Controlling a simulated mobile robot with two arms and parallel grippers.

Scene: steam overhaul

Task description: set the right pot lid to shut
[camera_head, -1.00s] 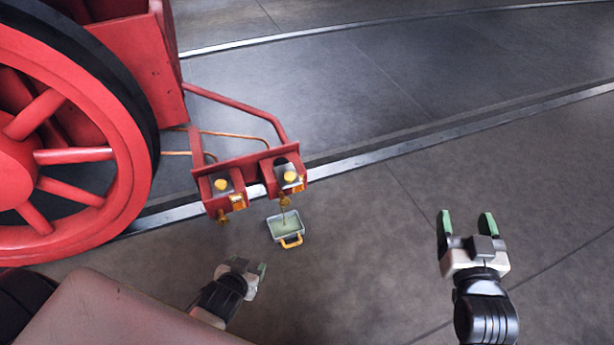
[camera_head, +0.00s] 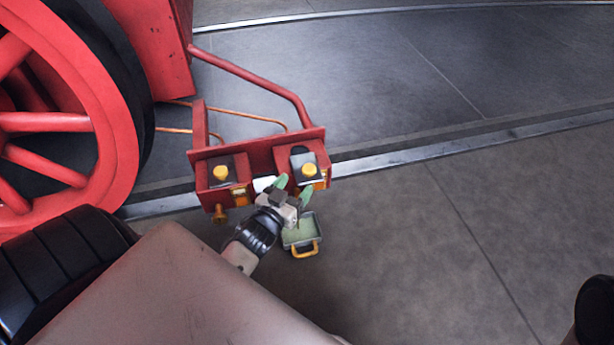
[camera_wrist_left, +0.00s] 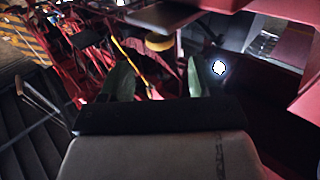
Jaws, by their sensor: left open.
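The right pot (camera_head: 322,185) is a red box at the right end of the red bracket. Its lid (camera_head: 311,158) is a grey plate with a yellow knob (camera_head: 308,171). A dark gap shows at the lid's far side; I cannot tell how far the lid stands open. My left gripper (camera_head: 293,188) is open and empty, just in front and to the left of the right pot, apart from the knob in the picture. In the left wrist view, the green fingers (camera_wrist_left: 158,80) stand apart below a yellow round part (camera_wrist_left: 158,42) under a dark plate. My right gripper is out of view.
The left pot (camera_head: 210,195), with a similar yellow knob, stands on the same bracket (camera_head: 255,158). A small grey-green tray (camera_head: 288,240) with a yellow handle is below the right pot. The red wheel (camera_head: 50,122) is at left.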

